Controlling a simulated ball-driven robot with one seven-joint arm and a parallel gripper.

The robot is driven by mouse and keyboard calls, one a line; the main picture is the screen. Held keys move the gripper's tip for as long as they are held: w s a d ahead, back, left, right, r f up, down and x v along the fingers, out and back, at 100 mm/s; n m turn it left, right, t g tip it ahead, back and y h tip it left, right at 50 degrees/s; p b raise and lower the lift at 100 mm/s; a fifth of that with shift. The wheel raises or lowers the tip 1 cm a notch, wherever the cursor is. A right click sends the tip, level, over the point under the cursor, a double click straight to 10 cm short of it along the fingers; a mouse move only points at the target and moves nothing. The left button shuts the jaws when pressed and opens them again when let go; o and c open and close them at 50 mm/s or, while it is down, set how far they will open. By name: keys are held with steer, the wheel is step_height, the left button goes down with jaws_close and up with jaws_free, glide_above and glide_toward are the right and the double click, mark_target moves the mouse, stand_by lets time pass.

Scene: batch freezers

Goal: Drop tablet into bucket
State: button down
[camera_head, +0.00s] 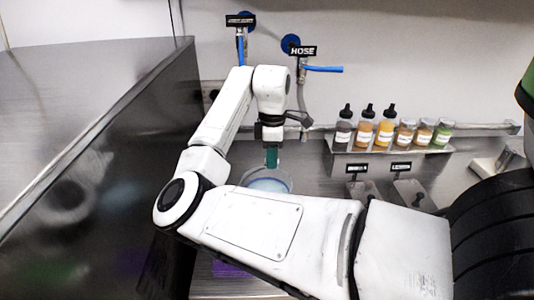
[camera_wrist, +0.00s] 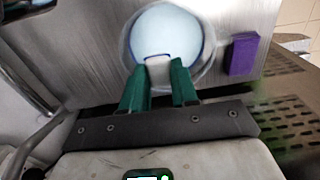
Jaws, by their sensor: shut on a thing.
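The bucket (camera_wrist: 212,62) is a round, clear-walled container with pale blue liquid in it. In the head view the bucket (camera_head: 287,186) stands on the metal counter, partly hidden behind my arm. My gripper (camera_head: 271,158) points down above the bucket. In the wrist view my gripper (camera_wrist: 160,82) has green fingers closed on a small whitish tablet (camera_wrist: 158,68). The tablet appears in front of the bucket's opening in that view, with a dark blue edge showing near it. The tablet cannot be made out in the head view.
A purple block (camera_wrist: 243,54) lies beside the bucket. Several sauce bottles and jars (camera_head: 385,130) stand on a shelf at the right. A blue-handled hose tap (camera_head: 322,69) is on the back wall. A tall metal panel (camera_head: 120,130) rises at the left.

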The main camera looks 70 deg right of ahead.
mark_target(271, 171)
steer(key=shift+w+f+b, duration=0.1)
steer(key=shift+f+b, duration=2.8)
steer(key=shift+b, duration=0.5)
steer(key=c, duration=0.8)
jaws_free()
steer(key=shift+r, duration=0.15)
step_height(271, 171, up, 11)
steer(key=shift+f, duration=0.2)
